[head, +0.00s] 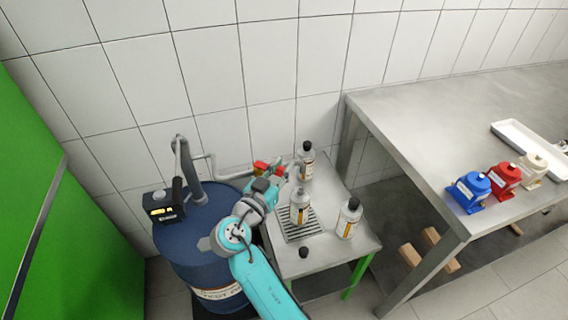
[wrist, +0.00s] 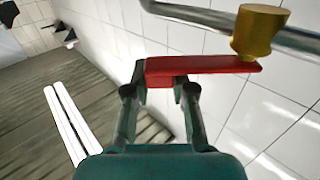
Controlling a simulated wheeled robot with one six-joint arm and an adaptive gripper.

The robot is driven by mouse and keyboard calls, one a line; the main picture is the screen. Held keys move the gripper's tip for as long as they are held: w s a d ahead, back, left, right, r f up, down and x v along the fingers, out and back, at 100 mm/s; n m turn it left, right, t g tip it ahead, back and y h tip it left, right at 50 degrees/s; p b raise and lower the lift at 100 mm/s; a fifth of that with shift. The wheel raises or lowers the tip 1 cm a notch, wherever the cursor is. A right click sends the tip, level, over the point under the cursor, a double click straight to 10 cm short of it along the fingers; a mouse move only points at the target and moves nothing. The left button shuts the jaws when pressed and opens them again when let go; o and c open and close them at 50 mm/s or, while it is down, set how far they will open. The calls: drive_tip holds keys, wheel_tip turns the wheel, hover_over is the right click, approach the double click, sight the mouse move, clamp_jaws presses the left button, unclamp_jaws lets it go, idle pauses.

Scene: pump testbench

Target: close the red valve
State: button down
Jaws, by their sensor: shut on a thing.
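The red valve has a flat red lever (wrist: 215,66) on a brass-coloured body (wrist: 258,30) on a metal pipe. In the wrist view the lever runs roughly level across the picture, from the brass body leftward to my gripper (wrist: 160,88). My gripper is shut on the free end of the lever, with one finger on each side. In the head view the red of the valve (head: 260,167) shows at the pipe above the small table, with my gripper (head: 275,174) at it. My gripper partly hides the valve there.
A blue drum (head: 190,245) stands below my arm at left, with a black box (head: 163,206) on top. The small table (head: 325,250) bears several white bottles, one on a grate (head: 288,233). A steel bench (head: 440,120) at right holds blue, red and beige pumps.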

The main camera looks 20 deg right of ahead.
drive_tip(key=shift+s+a+m+g+h, duration=0.25)
drive_tip(key=shift+a+m+g+h, duration=0.15)
drive_tip(key=shift+m+g+h, duration=0.4)
drive_tip(key=shift+s+a+m+g+h, duration=0.2)
drive_tip(key=shift+a+m+g+h, duration=0.3)
drive_tip(key=shift+g, duration=0.55)
drive_tip(key=shift+s+a+m+g+h, duration=0.25)
drive_tip(key=shift+m+g+h, duration=0.25)
drive_tip(key=shift+m+g, duration=0.4)
drive_tip(key=c, duration=0.9)
unclamp_jaws()
drive_tip(key=shift+c, duration=0.2)
drive_tip(key=v, duration=1.2)
drive_tip(key=shift+a, duration=0.1)
